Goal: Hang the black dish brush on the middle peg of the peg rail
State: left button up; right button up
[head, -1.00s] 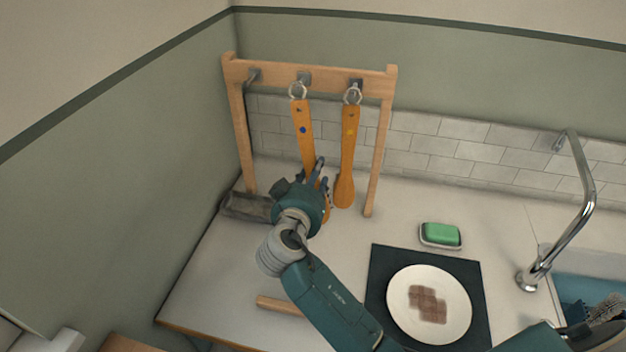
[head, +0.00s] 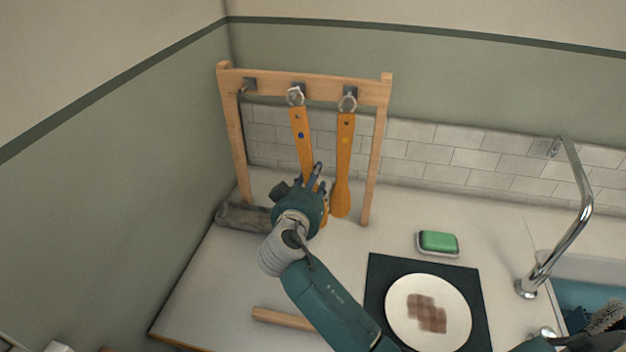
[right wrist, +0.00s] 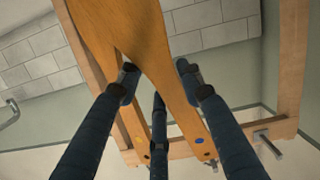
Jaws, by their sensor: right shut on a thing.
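The wooden peg rail (head: 325,88) stands at the back left of the counter. Its left peg (head: 248,84) is bare. On the middle peg (head: 297,87) is the ring of a wooden utensil with a blue dot (head: 302,140). A wooden spatula (head: 344,160) hangs from the right peg. My right gripper (head: 317,182) is shut on the blue-dotted utensil low down. In the right wrist view its fingers (right wrist: 160,85) close on both sides of the utensil's neck (right wrist: 150,60). A bristly dark brush (head: 606,318), possibly the dish brush, shows partly at the sink.
A white plate with brown marks (head: 403,330) sits on a dark mat (head: 385,272). A green sponge in a dish (head: 438,242) and the tap (head: 577,225) stand right of the rail. A grey roll-like thing (head: 240,217) lies by the rail's left foot.

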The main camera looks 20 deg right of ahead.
jog(key=o, duration=1.4)
jog(key=shift+o, duration=0.2)
jog(key=v, duration=0.7)
jog(key=shift+p, duration=0.35)
dwell(0.8)
